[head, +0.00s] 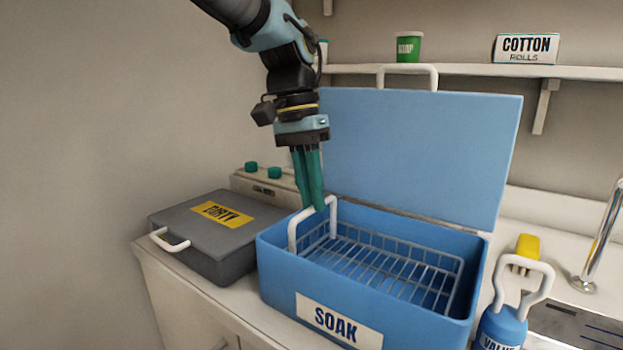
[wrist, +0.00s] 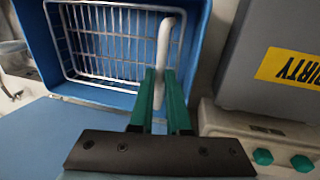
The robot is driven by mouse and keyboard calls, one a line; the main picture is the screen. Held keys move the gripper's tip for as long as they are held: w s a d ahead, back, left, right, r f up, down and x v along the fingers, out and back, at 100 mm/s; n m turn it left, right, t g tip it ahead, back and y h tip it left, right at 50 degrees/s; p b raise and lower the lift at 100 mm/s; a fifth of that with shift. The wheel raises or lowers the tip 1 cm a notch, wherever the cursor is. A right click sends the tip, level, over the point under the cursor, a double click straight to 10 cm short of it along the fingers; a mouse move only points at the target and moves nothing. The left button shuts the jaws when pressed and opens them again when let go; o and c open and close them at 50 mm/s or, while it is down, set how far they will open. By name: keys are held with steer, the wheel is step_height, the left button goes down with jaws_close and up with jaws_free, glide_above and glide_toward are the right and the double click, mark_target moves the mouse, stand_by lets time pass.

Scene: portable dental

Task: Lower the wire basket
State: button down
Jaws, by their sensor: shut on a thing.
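The wire basket (head: 395,277) is a grey wire grid inside the blue SOAK box (head: 275,265), whose lid (head: 415,150) stands open behind it. The basket's white loop handle (head: 293,232) rises at the left end, above the box's rim. My gripper (head: 317,206) points down and is shut on the top of this handle. In the wrist view, the green fingers (wrist: 162,85) close around the white handle (wrist: 164,45), with the basket (wrist: 105,40) to its left. How far the basket's floor is from the box's floor I cannot tell.
A grey DIRTY box (head: 205,232) with a closed lid stands left of the SOAK box. A beige unit with green knobs (head: 262,186) is behind it. A blue VALVE bottle (head: 502,327) with a white handle stands at the right, near a yellow object (head: 526,249) and the sink.

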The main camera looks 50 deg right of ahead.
step_height(320, 180, down, 4)
steer(key=shift+f+b, duration=0.1)
steer(key=shift+b, duration=0.3)
steer(key=c, duration=0.9)
jaws_free()
steer(key=r, duration=0.3)
steer(key=w+r, duration=0.1)
steer(key=r, duration=0.3)
steer(key=w+r, duration=0.1)
steer(key=r, duration=0.2)
steer(key=shift+r, duration=0.35)
